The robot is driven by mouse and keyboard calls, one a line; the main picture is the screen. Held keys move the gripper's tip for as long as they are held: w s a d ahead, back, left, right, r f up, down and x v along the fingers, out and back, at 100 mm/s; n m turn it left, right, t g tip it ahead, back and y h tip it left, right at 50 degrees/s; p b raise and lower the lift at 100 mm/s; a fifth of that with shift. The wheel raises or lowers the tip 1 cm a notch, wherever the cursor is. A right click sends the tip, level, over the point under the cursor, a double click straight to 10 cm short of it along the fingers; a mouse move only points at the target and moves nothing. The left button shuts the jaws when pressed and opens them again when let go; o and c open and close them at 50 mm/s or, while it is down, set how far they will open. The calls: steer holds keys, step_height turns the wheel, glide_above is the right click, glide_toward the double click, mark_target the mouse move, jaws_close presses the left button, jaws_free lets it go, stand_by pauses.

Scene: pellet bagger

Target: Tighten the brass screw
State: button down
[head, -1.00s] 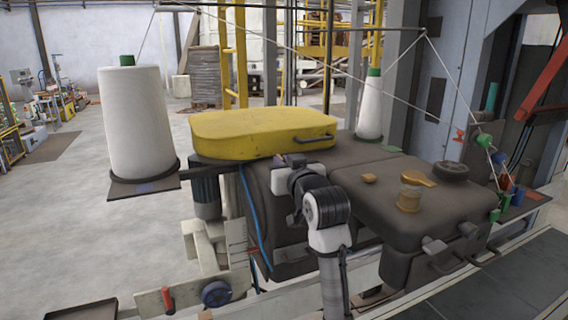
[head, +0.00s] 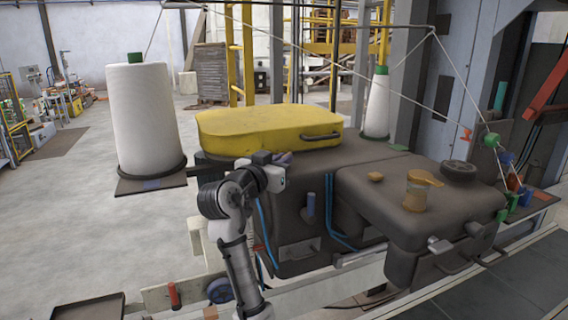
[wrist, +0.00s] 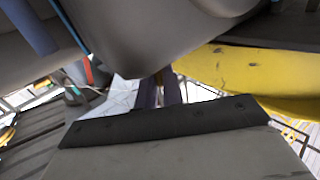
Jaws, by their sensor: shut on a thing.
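I cannot pick out the brass screw with certainty. The fingertips are largely hidden by the wrist in the head view.
The yellow cover (head: 265,128) lies on the dark machine body. White thread cones stand left (head: 140,120) and behind (head: 376,105), with threads strung overhead. The brown housing (head: 400,222) juts out at right. Blue hoses (head: 330,205) run down the front.

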steer(key=m+g+h, duration=0.3)
steer(key=a+m+g+h+b, duration=0.1)
steer(key=h, duration=0.1)
steer(key=shift+w+g, duration=0.3)
steer(key=shift+w, duration=0.05)
steer(key=shift+w+m+g+h, duration=0.2)
steer(key=shift+m+g+h, duration=1.1)
steer(key=shift+m+g, duration=0.55)
steer(key=shift+g, duration=0.25)
steer(key=c, duration=1.5)
jaws_free()
steer(key=shift+c, duration=0.2)
steer(key=b+v, duration=0.3)
steer(key=v, duration=1)
steer(key=shift+a+b, duration=0.4)
